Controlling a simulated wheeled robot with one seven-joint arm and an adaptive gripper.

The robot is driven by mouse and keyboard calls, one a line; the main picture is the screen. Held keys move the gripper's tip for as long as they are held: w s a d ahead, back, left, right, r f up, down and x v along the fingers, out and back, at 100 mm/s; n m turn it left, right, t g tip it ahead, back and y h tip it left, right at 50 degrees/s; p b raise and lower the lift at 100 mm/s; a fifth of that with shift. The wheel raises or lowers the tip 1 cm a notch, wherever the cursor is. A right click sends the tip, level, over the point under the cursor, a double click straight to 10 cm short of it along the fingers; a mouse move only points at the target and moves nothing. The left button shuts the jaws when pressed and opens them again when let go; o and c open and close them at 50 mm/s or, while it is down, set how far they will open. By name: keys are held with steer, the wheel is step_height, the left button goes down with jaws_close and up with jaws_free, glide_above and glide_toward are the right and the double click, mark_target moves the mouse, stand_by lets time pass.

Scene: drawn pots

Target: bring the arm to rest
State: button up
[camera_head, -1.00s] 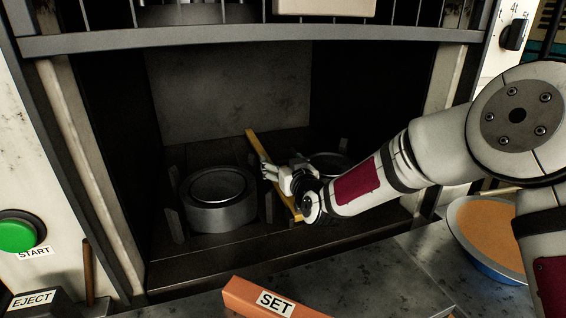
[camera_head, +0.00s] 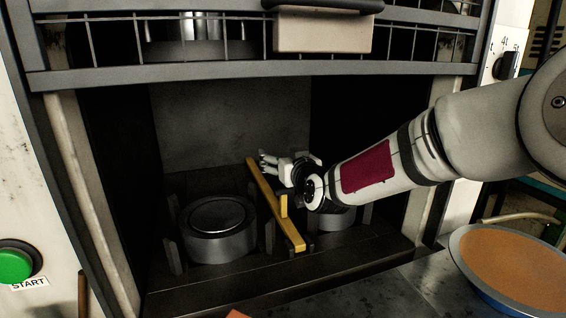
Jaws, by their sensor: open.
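My arm reaches in from the right into the dark open bay. My gripper (camera_head: 266,160) is at its end, over the upper part of the yellow bar (camera_head: 272,200). Its fingers point left, are apart and appear to hold nothing. A round grey metal pot (camera_head: 217,247) with a lid-like top sits left of the bar, apart from my gripper. A second grey round pot (camera_head: 336,222) stands right of the bar, partly hidden behind my wrist.
A barred grey shelf front (camera_head: 240,74) with a pale block (camera_head: 322,30) crosses above the bay. A blue-rimmed bowl (camera_head: 515,268) with orange contents stands at the lower right. The green START button (camera_head: 16,262) is at the left. The bay's back is clear.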

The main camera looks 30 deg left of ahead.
stand_by(0.3)
steer(key=s+d+r+m+g+h+p, duration=0.1)
steer(key=s+d+r+h+p, duration=0.2)
steer(key=d, duration=0.9)
steer(key=s+d+r+m+h+p, duration=0.1)
steer(key=s+d+r+h, duration=0.3)
steer(key=d, duration=0.8)
steer(key=s+d+r+m+g+h+p, duration=0.1)
steer(key=s+d+r+m+h+p, duration=0.3)
steer(key=d, duration=0.8)
steer(key=s+d+f+m+g, duration=0.1)
steer(key=s+d, duration=0.5)
steer(key=s, duration=0.3)
steer(key=s+d+f+m+g+h+p, duration=0.1)
steer(key=s+d+g, duration=0.1)
steer(key=s+d, duration=0.4)
steer(key=s+d+m+g+p, duration=0.1)
steer(key=s+d, duration=0.5)
steer(key=s, duration=0.7)
steer(key=shift+s+d+f+m+g+h, duration=0.15)
steer(key=shift+d+f+m+g+h, duration=0.15)
steer(key=shift+d+f+m+g, duration=0.1)
steer(key=shift+a, duration=0.1)
steer(key=shift+c, duration=0.2)
